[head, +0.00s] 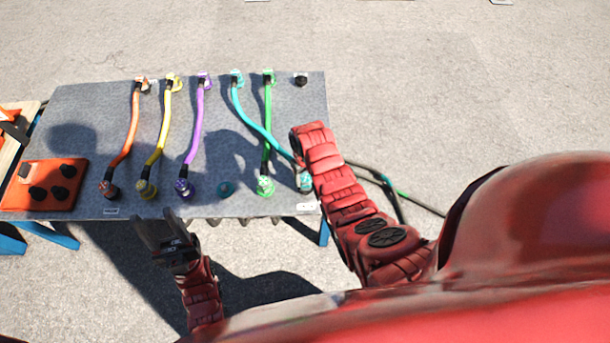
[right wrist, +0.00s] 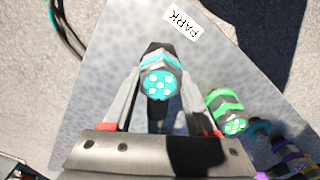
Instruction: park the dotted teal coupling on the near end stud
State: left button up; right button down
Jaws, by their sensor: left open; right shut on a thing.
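The dotted teal coupling (head: 304,181) is at the near right corner of the table. In the right wrist view its teal face with white dots (right wrist: 160,85) points at the camera. My right gripper (right wrist: 158,72) is shut on it, one finger on each side. The teal cable (head: 251,122) runs from it to the far edge. A PARK label (right wrist: 183,24) lies close by on the table. The near end stud is not visible, and I cannot tell whether the coupling touches it. My left gripper (head: 165,232) is open and empty at the table's near edge.
The green coupling (head: 265,186) stands just left of the held one, with an empty teal seat (head: 225,188) beyond. Purple, yellow and orange cables stand further left. A bare black stud (head: 300,80) is at the far right corner.

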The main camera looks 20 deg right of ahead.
jog(key=shift+f, duration=0.45)
dwell(0.6)
jog(key=shift+c, duration=0.6)
grip_release()
notch_tip(320, 180, up, 9)
jog(key=shift+r+b, duration=0.2)
jog(key=shift+b, duration=0.25)
notch_tip(320, 180, up, 8)
jog(key=p, duration=0.6)
jog(key=shift+p, duration=0.35)
